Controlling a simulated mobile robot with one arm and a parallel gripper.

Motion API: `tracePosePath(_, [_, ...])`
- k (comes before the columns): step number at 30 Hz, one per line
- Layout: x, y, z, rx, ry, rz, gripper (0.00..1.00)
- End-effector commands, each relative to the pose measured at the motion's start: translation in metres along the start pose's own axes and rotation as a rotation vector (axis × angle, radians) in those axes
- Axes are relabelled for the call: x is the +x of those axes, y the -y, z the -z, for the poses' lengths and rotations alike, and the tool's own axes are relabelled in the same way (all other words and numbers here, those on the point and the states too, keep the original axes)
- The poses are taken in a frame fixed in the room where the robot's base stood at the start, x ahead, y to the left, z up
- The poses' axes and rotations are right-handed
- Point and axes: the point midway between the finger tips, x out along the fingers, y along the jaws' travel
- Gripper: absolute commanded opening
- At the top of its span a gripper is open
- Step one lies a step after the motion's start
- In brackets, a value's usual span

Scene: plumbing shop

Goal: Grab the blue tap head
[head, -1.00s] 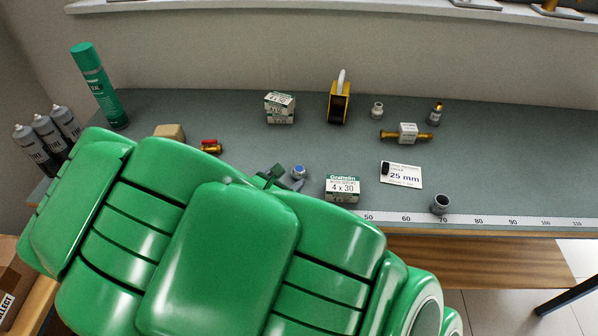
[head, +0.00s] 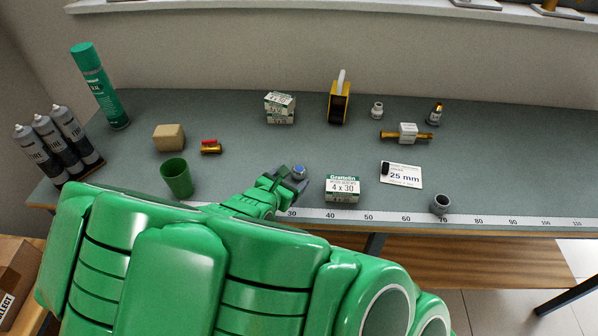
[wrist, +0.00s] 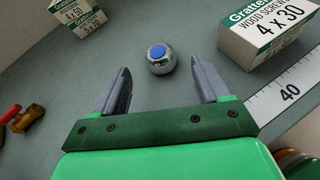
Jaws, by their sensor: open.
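The blue tap head (wrist: 160,60) is a small chrome knob with a blue disc on top. It stands on the grey bench top. In the wrist view it sits a little beyond the fingertips, centred between them. My gripper (wrist: 160,80) is open and empty, one finger to each side of the line to the knob. In the head view the tap head (head: 298,170) shows at the tip of my gripper (head: 289,178), and the fingers partly hide the bench around it. I cannot tell the height of the fingers above the bench.
A screw box marked 4 x 30 (head: 342,189) stands close to the right of my gripper. A green cup (head: 177,178), a red-handled brass valve (head: 210,147) and a tan block (head: 168,138) are to the left. A ruler strip (head: 390,217) runs along the front edge.

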Motion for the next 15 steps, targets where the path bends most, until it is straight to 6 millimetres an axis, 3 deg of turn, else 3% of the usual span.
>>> tracePosePath(15, [0.044, 0.001, 0.000, -0.002, 0.000, 0.003, 0.75])
